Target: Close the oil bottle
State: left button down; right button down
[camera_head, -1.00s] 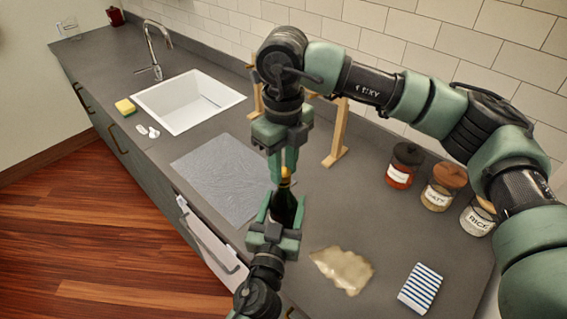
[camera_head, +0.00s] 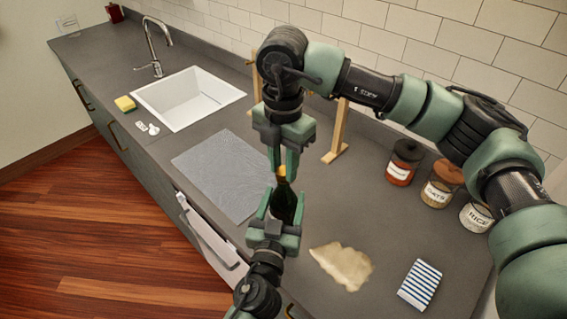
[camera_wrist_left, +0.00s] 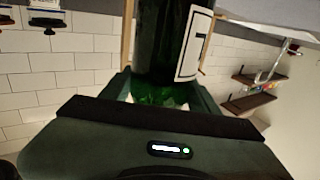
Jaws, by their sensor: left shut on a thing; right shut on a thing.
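A dark green bottle (camera_head: 284,203) stands roughly upright in my left gripper (camera_head: 281,207), above the counter. The gripper is shut around its lower part. In the left wrist view the green glass bottle (camera_wrist_left: 160,45) with a white label sits between the fingers. A small orange-yellow cap or stopper (camera_head: 281,171) is at the top of the bottle's neck. My right gripper (camera_head: 282,165) comes from above, shut on this cap with its fingers pointing down. The fingers partly hide the cap, so I cannot tell how firmly it sits on the neck.
A grey mat (camera_head: 215,170) lies left of the grippers and a white sink (camera_head: 188,97) is beyond it. A wooden stand (camera_head: 340,130) is behind. Several labelled jars (camera_head: 404,162) stand right.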

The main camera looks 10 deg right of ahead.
jog(key=m, duration=0.4)
jog(key=shift+w+m, duration=0.1)
jog(key=shift+m, duration=0.3)
jog(key=m, duration=0.4)
jog(key=c, duration=1.1)
grip_release()
jog(key=shift+r, duration=2.3)
